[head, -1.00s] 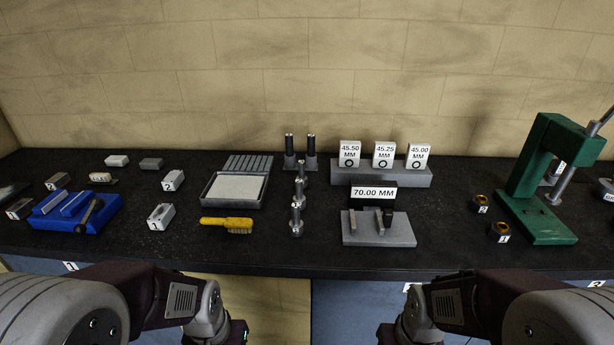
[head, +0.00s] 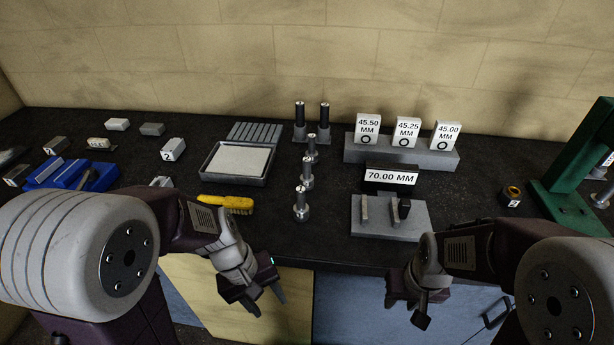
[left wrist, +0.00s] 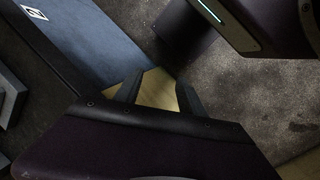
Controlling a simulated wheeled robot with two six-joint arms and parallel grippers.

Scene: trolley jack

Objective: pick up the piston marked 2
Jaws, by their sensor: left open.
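Three steel pieces with round flanged feet, which look like pistons, stand upright in a row at mid-bench: the near one (head: 301,206), the middle one (head: 307,174) and the far one (head: 312,149). I cannot read a number on any of them. My left gripper (head: 264,298) is open and empty, below and in front of the bench edge, left of the near piece. Its fingers also show in the left wrist view (left wrist: 158,92), with no piston between them. My right gripper (head: 424,306) hangs before the bench front; its jaws are unclear.
A yellow brush (head: 228,203) lies left of the near piece, before a grey tray (head: 207,165). A grey plate (head: 372,222) and the 70.00 MM sign (head: 390,177) are to the right.

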